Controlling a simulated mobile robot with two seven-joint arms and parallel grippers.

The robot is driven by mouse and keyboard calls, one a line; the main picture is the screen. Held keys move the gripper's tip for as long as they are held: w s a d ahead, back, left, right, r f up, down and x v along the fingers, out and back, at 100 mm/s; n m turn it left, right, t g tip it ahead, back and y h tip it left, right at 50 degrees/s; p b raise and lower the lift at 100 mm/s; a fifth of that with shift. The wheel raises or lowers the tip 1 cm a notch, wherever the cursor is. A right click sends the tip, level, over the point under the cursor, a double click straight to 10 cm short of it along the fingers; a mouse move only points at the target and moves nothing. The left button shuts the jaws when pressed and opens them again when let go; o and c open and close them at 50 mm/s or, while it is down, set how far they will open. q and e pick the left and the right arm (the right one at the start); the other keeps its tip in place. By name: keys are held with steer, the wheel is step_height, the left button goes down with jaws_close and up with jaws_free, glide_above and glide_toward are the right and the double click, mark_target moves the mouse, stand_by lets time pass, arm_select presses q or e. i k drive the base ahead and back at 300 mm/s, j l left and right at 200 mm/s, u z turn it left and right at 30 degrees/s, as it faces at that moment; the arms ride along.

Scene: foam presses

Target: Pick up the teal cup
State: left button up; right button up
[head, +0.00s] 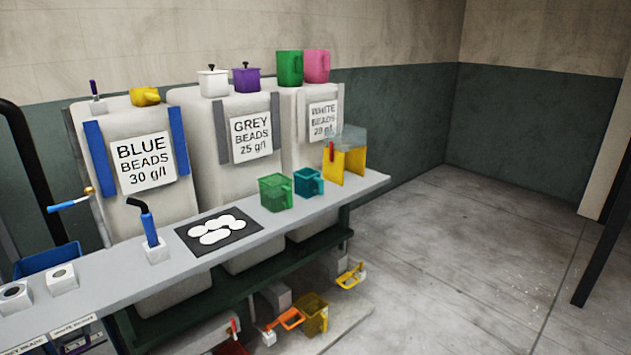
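The teal cup (308,183) stands upright on the grey bench top, right of the middle of the head view. It is square-sided, with a handle on its right. A green cup (275,193) stands close to its left, with its handle toward the teal cup. Neither of my grippers shows in the head view.
A yellow stand with a clear top (345,160) is right of the teal cup. A black mat with white discs (218,231) lies to the left. Labelled bead bins (243,135) stand behind the grey bench (130,268). Open floor (470,260) lies at right.

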mark_target(308, 183)
steer(key=i+l, duration=0.2)
steer(key=l, duration=0.15)
steer(key=i+l+u, duration=0.2)
steer(key=i+l, duration=0.2)
steer(key=l, duration=0.3)
